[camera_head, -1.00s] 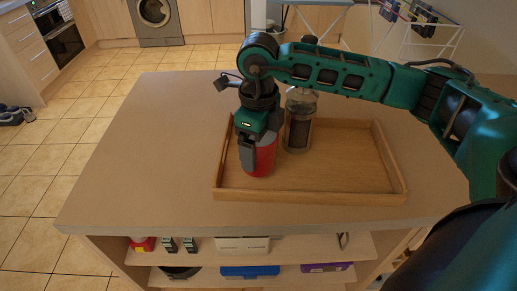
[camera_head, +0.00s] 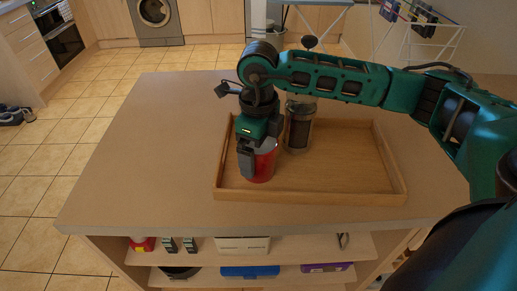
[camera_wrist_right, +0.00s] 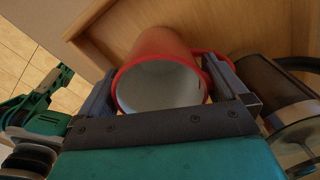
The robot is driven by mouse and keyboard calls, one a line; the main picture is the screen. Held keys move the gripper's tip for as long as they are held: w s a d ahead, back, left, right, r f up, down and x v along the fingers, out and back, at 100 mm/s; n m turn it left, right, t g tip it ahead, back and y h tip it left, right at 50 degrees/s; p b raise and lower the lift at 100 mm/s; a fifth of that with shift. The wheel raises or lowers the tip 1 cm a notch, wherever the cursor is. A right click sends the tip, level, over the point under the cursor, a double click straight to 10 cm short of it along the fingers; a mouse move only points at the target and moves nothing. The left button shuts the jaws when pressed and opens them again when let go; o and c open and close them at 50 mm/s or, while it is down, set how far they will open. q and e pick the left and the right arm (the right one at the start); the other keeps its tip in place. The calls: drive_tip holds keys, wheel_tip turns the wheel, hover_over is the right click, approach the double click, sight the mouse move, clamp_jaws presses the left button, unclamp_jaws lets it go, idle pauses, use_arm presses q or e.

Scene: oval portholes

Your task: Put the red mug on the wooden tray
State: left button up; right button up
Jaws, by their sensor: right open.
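The red mug (camera_head: 263,167), pale inside, stands in the left part of the wooden tray (camera_head: 310,197), near its front left corner. My right gripper (camera_head: 256,163) points down over the mug, with its fingers partly hiding it. In the right wrist view the open fingers (camera_wrist_right: 163,78) lie on either side of the red mug (camera_wrist_right: 160,50), its mouth facing the camera. The mug's handle (camera_wrist_right: 217,68) is by the right-hand finger. The mug's base contact is hard to make out.
A glass coffee press (camera_head: 299,130) stands in the tray just behind and right of the mug, close to my right gripper. The tray's right half is empty. The counter (camera_head: 150,150) left of the tray is clear. Shelves with boxes sit below its front edge.

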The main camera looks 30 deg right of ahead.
wheel_tip(320, 180, up, 12)
drive_tip(key=shift+f, duration=0.15)
drive_tip(key=shift+f, duration=0.1)
idle(0.6)
